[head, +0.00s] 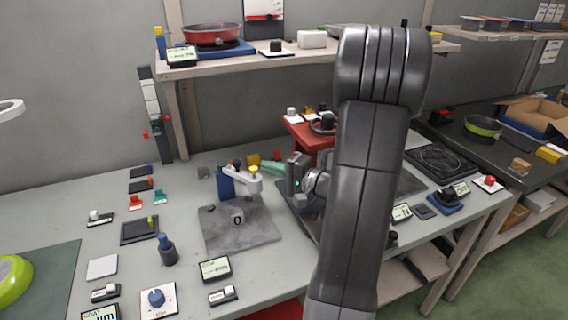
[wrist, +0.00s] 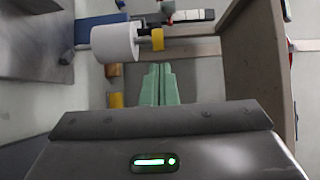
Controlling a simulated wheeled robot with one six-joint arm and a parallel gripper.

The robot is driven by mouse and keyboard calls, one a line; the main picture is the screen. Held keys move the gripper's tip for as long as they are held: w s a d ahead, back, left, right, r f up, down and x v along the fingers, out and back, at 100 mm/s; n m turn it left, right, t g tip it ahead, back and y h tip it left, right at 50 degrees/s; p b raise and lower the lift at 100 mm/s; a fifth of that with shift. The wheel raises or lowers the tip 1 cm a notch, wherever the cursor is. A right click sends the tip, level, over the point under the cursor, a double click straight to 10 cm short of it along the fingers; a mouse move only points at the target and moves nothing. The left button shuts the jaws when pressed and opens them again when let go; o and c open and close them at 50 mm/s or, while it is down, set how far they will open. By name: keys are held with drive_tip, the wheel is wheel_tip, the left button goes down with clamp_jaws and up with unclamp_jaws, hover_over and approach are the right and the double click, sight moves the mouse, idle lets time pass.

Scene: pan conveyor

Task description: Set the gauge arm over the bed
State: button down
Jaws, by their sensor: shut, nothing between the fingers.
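The gauge arm (head: 245,178) is a white arm on a blue post (head: 226,182), with a yellow knob at its free end. It stands at the back of a grey stone-like bed plate (head: 240,238); I cannot tell how far it reaches over the plate. In the wrist view a white cylinder (wrist: 112,43) with a yellow knob (wrist: 157,39) shows just ahead and left of the fingertips. My gripper (head: 266,168) has green fingers, shut and empty, pointing left close to the right of the knob. In the wrist view the gripper (wrist: 160,68) shows its fingers together. Contact with the knob is not visible.
A red stand (head: 299,132) is behind my gripper. A shelf (head: 270,58) with a red pan (head: 212,34) hangs over the back. Small displays, a blue-knobbed box (head: 157,299) and pads lie on the left bench. My arm hides the bench's middle right.

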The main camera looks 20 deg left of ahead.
drive_tip(key=shift+s+a, duration=0.2)
drive_tip(key=shift+s, duration=0.15)
drive_tip(key=shift+f+b, duration=0.15)
drive_tip(key=shift+b, duration=0.15)
drive_tip(key=shift+s+m+t+b, duration=0.4)
drive_tip(key=shift+s+t+b, duration=0.05)
drive_tip(key=shift+t, duration=0.15)
drive_tip(key=shift+s+a, duration=0.1)
drive_tip(key=s+a+m+t+h+b, duration=0.2)
drive_tip(key=s+b, duration=0.4)
drive_tip(key=b, duration=0.4)
drive_tip(key=shift+s+a+m+t+h, duration=0.4)
drive_tip(key=shift+a+m+t, duration=0.35)
drive_tip(key=shift+t, duration=0.65)
drive_tip(key=shift+a, duration=0.1)
